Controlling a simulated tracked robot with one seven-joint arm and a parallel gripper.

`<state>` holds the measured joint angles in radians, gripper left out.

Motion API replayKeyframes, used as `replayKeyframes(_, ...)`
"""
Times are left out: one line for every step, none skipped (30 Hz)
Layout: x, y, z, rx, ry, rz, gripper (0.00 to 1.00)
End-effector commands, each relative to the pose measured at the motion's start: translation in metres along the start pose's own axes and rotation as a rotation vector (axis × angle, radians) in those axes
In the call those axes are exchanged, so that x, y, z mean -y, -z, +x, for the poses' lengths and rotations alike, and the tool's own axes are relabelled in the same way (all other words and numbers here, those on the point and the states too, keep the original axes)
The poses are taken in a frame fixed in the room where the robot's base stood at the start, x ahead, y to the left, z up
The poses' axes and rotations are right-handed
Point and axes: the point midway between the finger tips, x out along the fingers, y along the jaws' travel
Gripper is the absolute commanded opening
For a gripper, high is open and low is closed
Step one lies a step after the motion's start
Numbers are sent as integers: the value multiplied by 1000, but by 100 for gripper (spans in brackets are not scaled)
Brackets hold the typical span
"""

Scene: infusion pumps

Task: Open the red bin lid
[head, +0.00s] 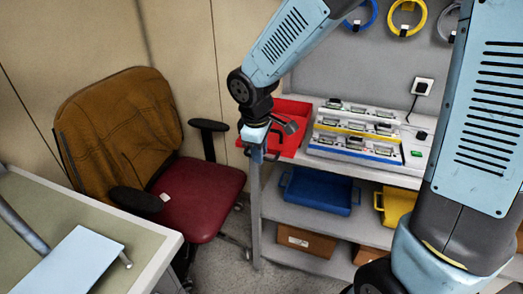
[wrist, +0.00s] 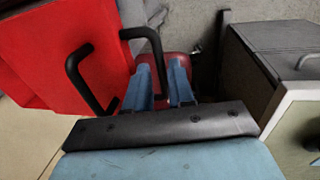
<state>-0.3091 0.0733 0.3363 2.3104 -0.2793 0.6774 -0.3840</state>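The red bin (head: 290,112) sits at the left end of the shelf unit's top, partly behind my arm. In the wrist view the red bin (wrist: 75,40) fills the upper left and carries two black handles. One black handle (wrist: 90,82) stands left of my gripper; the other handle (wrist: 153,45) reaches down to my fingers. My gripper (wrist: 163,78) has its two blue fingers apart, with that handle's bar showing between them. I cannot tell if they touch it. In the head view my gripper (head: 257,150) points down at the bin's left edge. A separate lid cannot be made out.
The shelf unit (head: 310,211) holds a blue bin (head: 320,190), a yellow bin (head: 396,206) and a brown box (head: 306,242). Pump racks (head: 355,137) stand right of the red bin. An office chair (head: 197,190) and a table (head: 120,210) stand left.

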Motion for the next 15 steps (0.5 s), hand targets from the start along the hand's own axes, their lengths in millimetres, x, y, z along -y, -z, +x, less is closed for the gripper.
replayKeyframes(0, 0, 0, 0, 0, 0, 28)
replayKeyframes(0, 0, 0, 0, 0, 0, 31)
replayKeyframes(0, 0, 0, 1, 0, 0, 35)
replayKeyframes(0, 0, 0, 1, 0, 0, 37)
replayKeyframes(0, 0, 0, 1, 1, 0, 37)
replayKeyframes(0, 0, 0, 1, 1, 0, 37)
replayKeyframes(0, 0, 0, 1, 1, 0, 37)
replayKeyframes(0, 0, 0, 1, 1, 0, 37)
replayKeyframes(0, 0, 0, 1, 1, 0, 37)
replayKeyframes(0, 0, 0, 1, 1, 0, 37)
replayKeyframes(0, 0, 0, 1, 1, 0, 37)
replayKeyframes(0, 0, -1, 1, 0, 0, 37)
replayKeyframes(0, 0, -2, 0, 0, 0, 37)
replayKeyframes(0, 0, -4, 0, 0, 0, 37)
replayKeyframes(0, 0, -7, -1, -1, 1, 37)
